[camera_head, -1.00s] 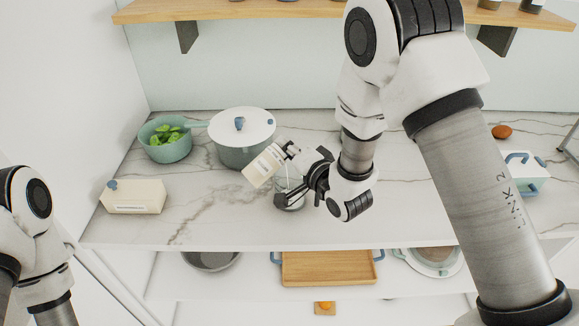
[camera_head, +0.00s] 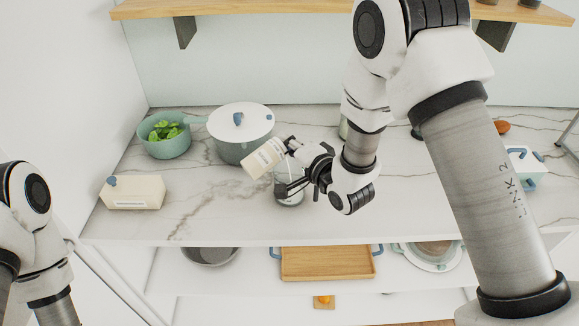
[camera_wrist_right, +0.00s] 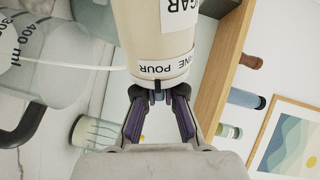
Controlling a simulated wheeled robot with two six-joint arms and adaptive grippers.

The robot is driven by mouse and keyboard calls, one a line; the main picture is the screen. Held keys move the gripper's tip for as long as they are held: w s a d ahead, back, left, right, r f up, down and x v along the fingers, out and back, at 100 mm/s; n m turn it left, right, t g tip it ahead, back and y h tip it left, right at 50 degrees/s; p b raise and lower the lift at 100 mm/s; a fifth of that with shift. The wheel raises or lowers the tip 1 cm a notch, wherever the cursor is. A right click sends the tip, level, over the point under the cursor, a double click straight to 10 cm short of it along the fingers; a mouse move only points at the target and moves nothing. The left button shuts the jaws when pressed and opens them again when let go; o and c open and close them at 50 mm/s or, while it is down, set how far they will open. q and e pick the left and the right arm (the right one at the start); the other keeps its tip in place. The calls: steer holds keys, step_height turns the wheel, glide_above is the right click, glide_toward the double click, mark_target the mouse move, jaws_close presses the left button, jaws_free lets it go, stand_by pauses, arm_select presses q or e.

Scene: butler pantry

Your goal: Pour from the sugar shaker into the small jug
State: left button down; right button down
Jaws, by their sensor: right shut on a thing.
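The cream sugar shaker (camera_head: 264,158) is tilted well over above the worktop, just left of and above the small jug. My right gripper (camera_head: 292,163) is shut on it. The wrist view shows the shaker (camera_wrist_right: 150,35) with its printed label between the two fingers (camera_wrist_right: 158,98). The small jug (camera_head: 291,194) is clear glass and stands on the worktop under my right gripper, which partly hides it. The jug (camera_wrist_right: 60,75) with a "400 ml" mark also shows in the wrist view. My left gripper is out of frame.
A lidded pot (camera_head: 244,150) stands close behind the shaker, with a green bowl (camera_head: 165,148) of leaves to its left. A cream box (camera_head: 133,193) sits at the left. The worktop (camera_head: 215,215) between box and jug is clear. A wooden shelf (camera_head: 250,9) hangs above.

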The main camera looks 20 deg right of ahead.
steer(key=shift+d+m, duration=0.1)
steer(key=shift+m, duration=0.4)
stand_by(0.3)
stand_by(0.4)
